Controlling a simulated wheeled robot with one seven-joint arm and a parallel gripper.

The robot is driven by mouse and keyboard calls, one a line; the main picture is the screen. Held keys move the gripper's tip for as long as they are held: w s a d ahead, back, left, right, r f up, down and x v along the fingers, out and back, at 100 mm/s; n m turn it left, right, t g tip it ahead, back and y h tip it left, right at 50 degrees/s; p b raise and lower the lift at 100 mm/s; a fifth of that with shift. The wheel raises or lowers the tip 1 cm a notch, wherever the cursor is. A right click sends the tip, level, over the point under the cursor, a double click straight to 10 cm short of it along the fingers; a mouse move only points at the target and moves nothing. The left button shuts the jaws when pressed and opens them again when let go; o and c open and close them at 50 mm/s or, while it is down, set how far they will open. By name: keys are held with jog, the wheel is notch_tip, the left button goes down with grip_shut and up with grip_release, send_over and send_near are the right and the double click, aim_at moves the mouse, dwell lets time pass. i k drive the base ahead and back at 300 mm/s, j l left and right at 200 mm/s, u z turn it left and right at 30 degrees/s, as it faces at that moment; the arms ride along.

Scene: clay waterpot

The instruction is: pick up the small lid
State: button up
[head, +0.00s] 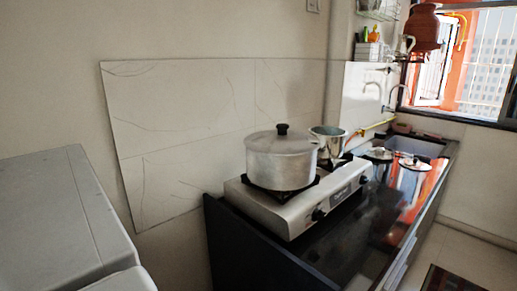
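Two low, round metal lids lie on the dark counter right of the stove, near the sink. One lid (379,155) is at the left, with a dark knob, and the other lid (415,164) is just right of it. They look similar in size, so I cannot tell surely which is the small one. A bigger lid (262,143) with a black knob sits on the large metal pot (282,168) on the stove. My gripper is not in view.
A metal stove (300,222) carries the large pot and a smaller open pot (328,142). The black counter (355,240) is bare in front of the stove. A sink (422,147) lies behind the lids. A grey appliance top (60,215) is at left. A clay waterpot (424,27) stands high near the window.

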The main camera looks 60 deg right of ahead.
aim_at(415, 163)
jog(key=z, duration=2.55)
